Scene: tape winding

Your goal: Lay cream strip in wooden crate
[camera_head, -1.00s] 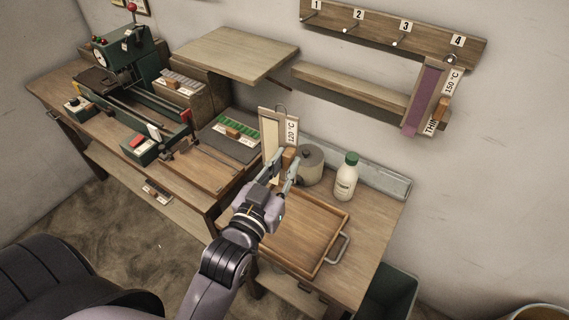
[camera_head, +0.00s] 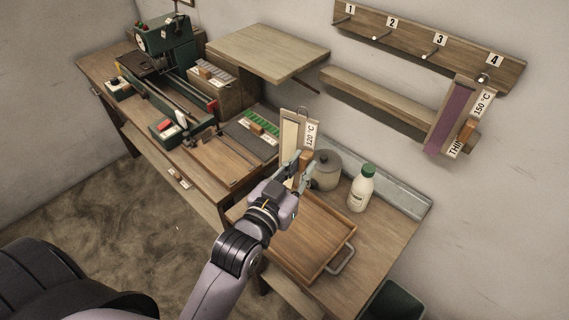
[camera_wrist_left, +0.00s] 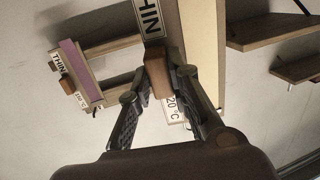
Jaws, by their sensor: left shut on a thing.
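The cream strip (camera_head: 289,138) is on an upright wooden holder with a hook on top and a "120 °C" label. My left gripper (camera_head: 303,168) is shut on the holder's small wooden block, which shows between the fingers in the left wrist view (camera_wrist_left: 159,74). The strip's pale face (camera_wrist_left: 203,45) runs upward beside the fingers there. The wooden crate (camera_head: 308,238), shallow with a metal handle, stands on the bench, to the near side of the held strip. It looks empty, though my arm hides its left part. My right gripper is not in view.
A grey lidded pot (camera_head: 325,172) and a white bottle with a green cap (camera_head: 361,188) stand behind the crate. A purple strip (camera_head: 450,118) hangs under hook 4 of the wall rack (camera_head: 415,30). A green machine (camera_head: 165,45) fills the bench's left end.

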